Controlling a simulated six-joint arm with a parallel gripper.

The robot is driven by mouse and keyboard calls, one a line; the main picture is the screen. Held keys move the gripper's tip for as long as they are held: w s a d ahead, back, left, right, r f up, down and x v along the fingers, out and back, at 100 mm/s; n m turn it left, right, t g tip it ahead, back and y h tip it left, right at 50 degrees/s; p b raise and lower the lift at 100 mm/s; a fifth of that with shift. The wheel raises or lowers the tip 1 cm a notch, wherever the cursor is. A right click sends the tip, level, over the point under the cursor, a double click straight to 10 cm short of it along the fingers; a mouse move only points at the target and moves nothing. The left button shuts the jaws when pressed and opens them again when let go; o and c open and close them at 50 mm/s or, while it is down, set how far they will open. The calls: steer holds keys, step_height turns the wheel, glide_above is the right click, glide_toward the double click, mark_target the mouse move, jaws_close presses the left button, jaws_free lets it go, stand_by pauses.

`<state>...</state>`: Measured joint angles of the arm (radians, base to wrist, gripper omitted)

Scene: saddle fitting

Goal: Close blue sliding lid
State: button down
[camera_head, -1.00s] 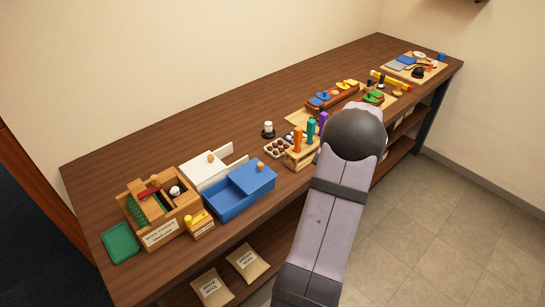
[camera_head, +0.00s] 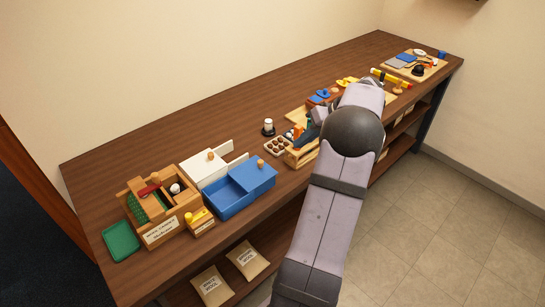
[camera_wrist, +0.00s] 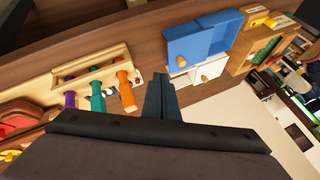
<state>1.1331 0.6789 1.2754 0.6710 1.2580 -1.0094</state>
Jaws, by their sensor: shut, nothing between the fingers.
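The blue box (camera_head: 232,210) stands near the bench's front edge in the head view. Its blue sliding lid (camera_head: 252,176), with a wooden knob (camera_head: 260,163), covers the right part; the left part is open and looks empty. In the wrist view the blue box (camera_wrist: 222,28) lies beyond my fingers, with its lid (camera_wrist: 186,47) on the left side. My gripper (camera_wrist: 160,88) is shut and empty, apart from the box. In the head view it is over the peg rack, right of the box, partly hidden by my arm.
A white box (camera_head: 199,172) with a knob and a raised panel stands directly behind the blue box. A yellow-topped block (camera_head: 200,222) and wooden box (camera_head: 160,235) stand to its left. The peg rack (camera_head: 302,155) and egg tray (camera_head: 278,147) are to its right.

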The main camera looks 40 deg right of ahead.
steer(key=p, duration=0.3)
glide_toward(270, 168)
steer(key=w+d+f, duration=0.2)
steer(key=w+f, duration=0.1)
steer(key=shift+w+a+f+p, duration=0.15)
steer(key=shift+w+a+p, duration=0.4)
steer(key=shift+a+p, duration=0.25)
steer(key=shift+w+a+f+p, duration=0.15)
steer(key=shift+w+a+p, duration=0.45)
steer(key=shift+a, duration=0.3)
steer(key=shift+a+f+b, duration=0.15)
steer(key=shift+a+b, duration=0.35)
steer(key=shift+b, duration=0.15)
steer(key=a+b, duration=0.7)
steer(key=a, duration=0.2)
steer(key=shift+a, duration=0.55)
